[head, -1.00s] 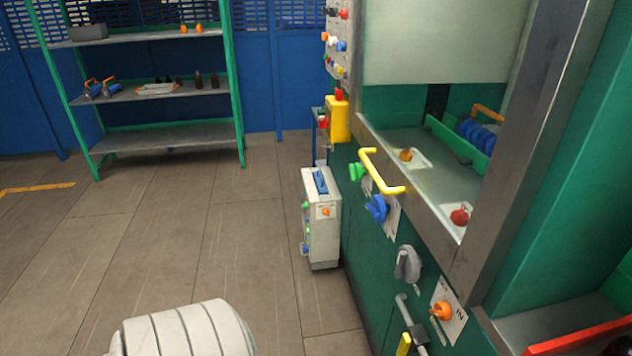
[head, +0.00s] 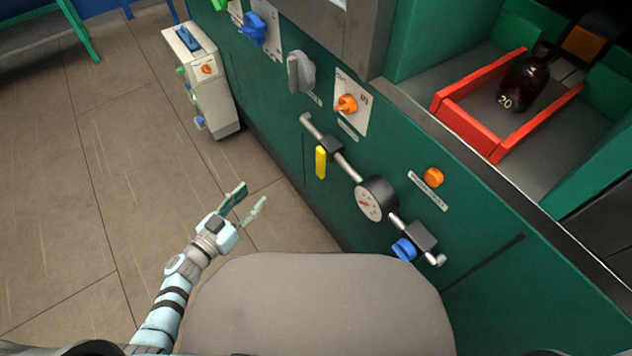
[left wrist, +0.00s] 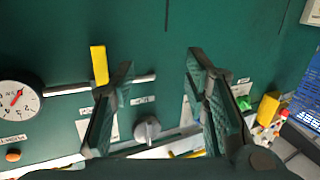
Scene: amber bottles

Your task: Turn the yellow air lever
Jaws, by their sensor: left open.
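The yellow air lever (head: 320,162) sits on a grey pipe on the green machine front and hangs downward in the head view. In the left wrist view the yellow lever (left wrist: 99,65) stands just left of my left gripper's left finger, apart from or partly behind it; I cannot tell the depth. My left gripper (head: 248,203) is open and empty in the head view, left of and below the lever, with a clear gap to it. Its two spread fingers also show in the left wrist view (left wrist: 157,90). My right gripper is not in view.
A round gauge (head: 369,199) and a blue valve handle (head: 403,249) are on the same pipe. A grey knob (head: 300,72) and orange knobs (head: 346,104) are nearby. A red frame (head: 465,125) holds a dark bottle (head: 528,78). A white box (head: 212,95) stands on the floor.

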